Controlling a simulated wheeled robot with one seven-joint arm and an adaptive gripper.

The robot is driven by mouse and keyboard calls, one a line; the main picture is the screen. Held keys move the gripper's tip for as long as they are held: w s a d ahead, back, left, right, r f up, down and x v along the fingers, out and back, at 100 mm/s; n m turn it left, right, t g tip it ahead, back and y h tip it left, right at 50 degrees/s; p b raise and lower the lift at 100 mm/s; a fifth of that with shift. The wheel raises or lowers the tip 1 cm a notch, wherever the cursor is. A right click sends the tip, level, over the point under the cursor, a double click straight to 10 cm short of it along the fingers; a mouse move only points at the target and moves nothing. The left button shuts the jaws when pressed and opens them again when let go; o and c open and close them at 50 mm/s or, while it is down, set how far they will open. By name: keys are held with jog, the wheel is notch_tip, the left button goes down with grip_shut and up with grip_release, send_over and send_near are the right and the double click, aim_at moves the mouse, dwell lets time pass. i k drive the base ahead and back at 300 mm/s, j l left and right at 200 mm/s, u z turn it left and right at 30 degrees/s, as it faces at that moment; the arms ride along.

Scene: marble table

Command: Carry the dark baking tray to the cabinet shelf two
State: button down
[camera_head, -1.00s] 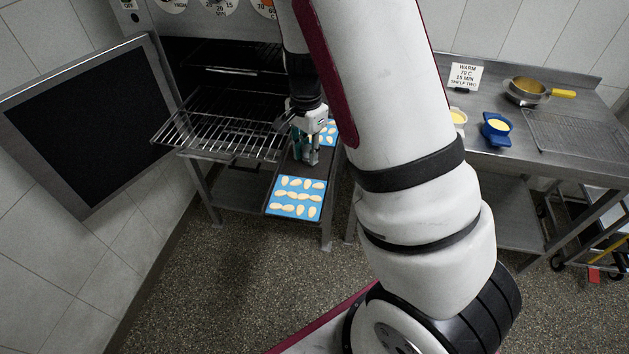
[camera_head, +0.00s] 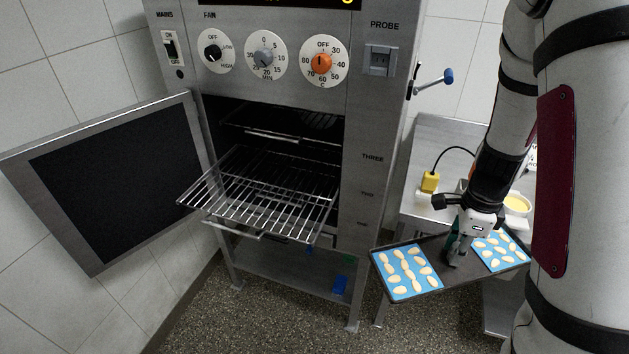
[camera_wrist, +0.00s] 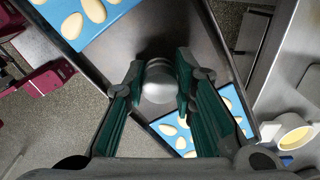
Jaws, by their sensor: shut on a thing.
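The dark baking tray (camera_head: 434,247) carries two blue mats with pale oval pieces, one at each end. It is right of the cabinet (camera_head: 359,120), level or nearly so, above the floor. My gripper (camera_head: 455,248) is shut on a rounded grey grip at the tray's middle; the wrist view shows the green fingers (camera_wrist: 160,85) on either side of it, over the tray (camera_wrist: 205,45). The cabinet is open, with a wire rack (camera_head: 268,200) pulled out of it. Labels THREE, TWO and ONE run down its right post. I cannot tell exactly which level the rack sits at.
The cabinet door (camera_head: 118,185) stands open to the left. A steel table (camera_head: 430,150) with a yellow block (camera_head: 430,182) and a bowl with yellow contents (camera_head: 517,204) is behind the tray. The space above the wire rack is free.

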aim_at(258, 194)
jog(key=i+j+z, duration=0.1)
jog(key=j+z, duration=0.25)
jog(key=j, duration=0.25)
jog(key=i+j+z, duration=0.1)
jog(key=j+z, duration=0.25)
jog(key=j, duration=0.25)
jog(key=j+z, duration=0.35)
jog(key=j, duration=0.9)
jog(key=k+j, duration=0.15)
jog(key=j, duration=0.5)
jog(key=j+z, duration=0.1)
jog(key=j, duration=0.55)
jog(key=k, duration=0.05)
